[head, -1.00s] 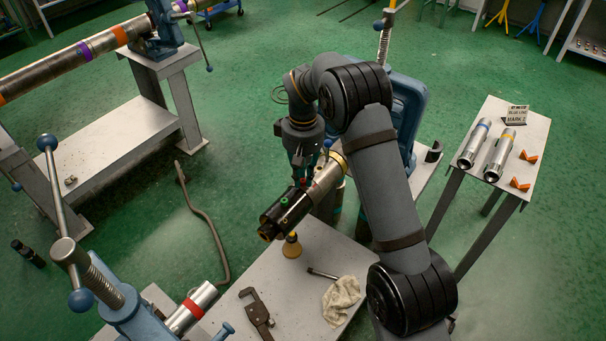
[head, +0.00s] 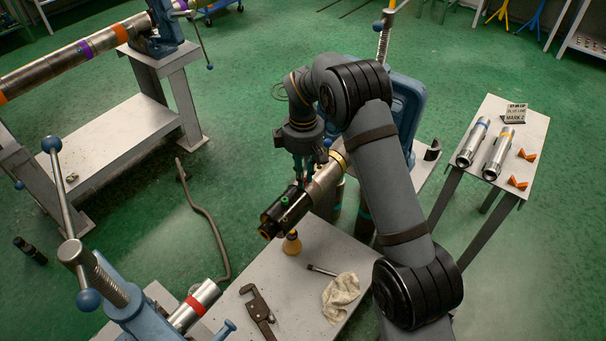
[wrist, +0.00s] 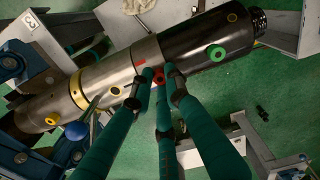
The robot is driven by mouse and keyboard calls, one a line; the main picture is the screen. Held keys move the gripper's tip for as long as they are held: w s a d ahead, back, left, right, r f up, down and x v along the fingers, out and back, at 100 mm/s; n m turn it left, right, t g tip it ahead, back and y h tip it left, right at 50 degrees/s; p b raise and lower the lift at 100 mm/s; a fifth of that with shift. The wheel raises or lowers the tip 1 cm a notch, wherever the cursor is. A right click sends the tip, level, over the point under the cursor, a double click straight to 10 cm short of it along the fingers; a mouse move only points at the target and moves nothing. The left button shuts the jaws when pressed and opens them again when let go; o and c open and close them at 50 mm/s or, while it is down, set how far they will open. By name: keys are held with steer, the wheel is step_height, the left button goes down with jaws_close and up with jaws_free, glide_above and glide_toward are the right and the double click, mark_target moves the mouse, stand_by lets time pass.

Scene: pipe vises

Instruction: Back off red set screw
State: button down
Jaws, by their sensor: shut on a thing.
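The red set screw (wrist: 158,76) stands on the near end of a black sleeve, close to its seam with a steel pipe (wrist: 88,86). My gripper (wrist: 157,78) is shut on the red set screw, with its teal fingers on either side. In the head view my gripper (head: 309,180) is over the pipe assembly and hides part of it. A red mark (wrist: 141,62) is by the seam.
A yellow screw (wrist: 115,91) and brass band are on the steel pipe. A yellow-topped support (head: 291,244) stands under the sleeve. A wrench (head: 257,310) and white rag (head: 341,296) lie on the bench. A side table (head: 510,120) holds two pipes and a sign.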

steer(key=shift+s+d+f, duration=0.1)
steer(key=shift+s+f, duration=0.15)
steer(key=c, duration=2)
jaws_free()
steer(key=shift+c, duration=0.2)
steer(key=o, duration=0.4)
steer(key=shift+w+r, duration=0.15)
steer(key=shift+w, duration=0.05)
steer(key=shift+c, duration=0.2)
step_height(320, 180, up, 12)
step_height(320, 180, down, 12)
steer(key=shift+f, duration=0.1)
